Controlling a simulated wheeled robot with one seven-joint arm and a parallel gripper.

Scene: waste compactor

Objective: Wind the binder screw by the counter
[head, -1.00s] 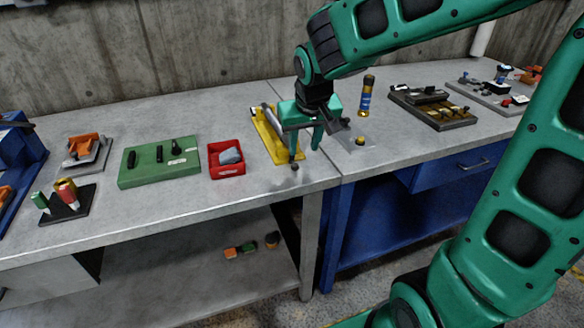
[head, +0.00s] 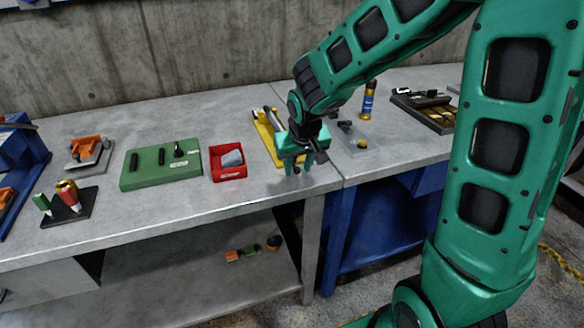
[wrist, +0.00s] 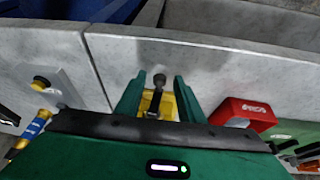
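A yellow binder (head: 262,138) lies on the grey workbench, with a metal rod along its far part. Its dark round screw knob (wrist: 159,80) points toward the bench's front edge. My gripper (head: 304,167) is over the near end of the binder and hides much of it in the head view. In the wrist view my gripper (wrist: 158,92) is open, with the knob and its shaft showing between the two green fingers. I cannot tell whether either finger touches the knob.
A red bin (head: 228,173) with a grey piece stands just left of the binder. A green block (head: 160,167) is farther left. A plate with a yellow button (head: 362,143) and a blue-yellow canister (head: 368,98) stand to the right. The bench's front strip is clear.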

